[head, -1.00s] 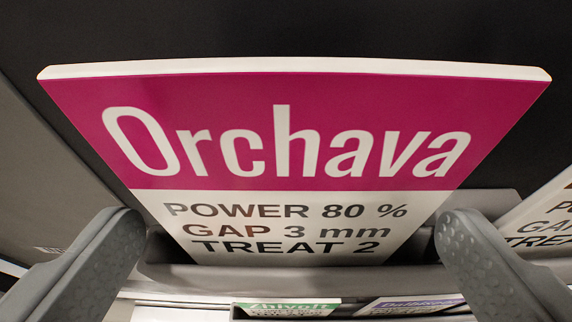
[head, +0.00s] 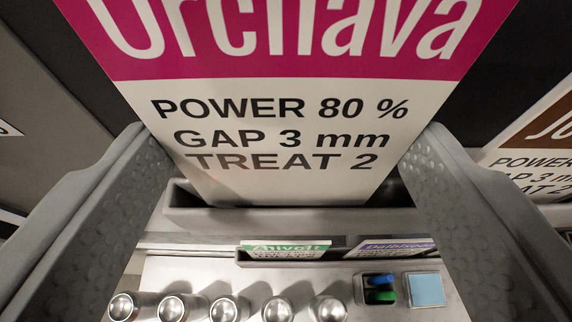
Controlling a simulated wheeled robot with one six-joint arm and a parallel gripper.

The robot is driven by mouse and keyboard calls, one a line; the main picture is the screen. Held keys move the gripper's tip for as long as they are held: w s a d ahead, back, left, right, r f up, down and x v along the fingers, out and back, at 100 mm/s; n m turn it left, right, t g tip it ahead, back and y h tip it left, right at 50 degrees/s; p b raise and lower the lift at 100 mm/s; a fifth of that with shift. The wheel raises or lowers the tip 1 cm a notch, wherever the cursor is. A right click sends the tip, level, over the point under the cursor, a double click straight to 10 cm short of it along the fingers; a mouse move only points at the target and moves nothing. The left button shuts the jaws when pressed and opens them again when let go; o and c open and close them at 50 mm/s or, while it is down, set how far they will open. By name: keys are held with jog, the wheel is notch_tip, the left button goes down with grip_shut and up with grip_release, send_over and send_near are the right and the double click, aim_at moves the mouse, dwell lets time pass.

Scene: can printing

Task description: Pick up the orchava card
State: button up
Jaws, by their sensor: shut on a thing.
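The Orchava card (head: 280,105) fills the top middle of the head view, upright, with a magenta band and white lower part reading POWER 80 %, GAP 3 mm, TREAT 2. Its top edge is out of frame. Its lower edge sits in a grey slot holder (head: 290,220). My gripper (head: 285,155) has one finger at each side edge of the card, and it is shut on the card across its width.
A brown-banded card (head: 540,150) stands at the right. Several metal cans (head: 277,309), blue and green items (head: 380,289) and a light blue pad (head: 426,289) lie lower down.

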notch_tip(320, 180, up, 7)
dwell(0.4)
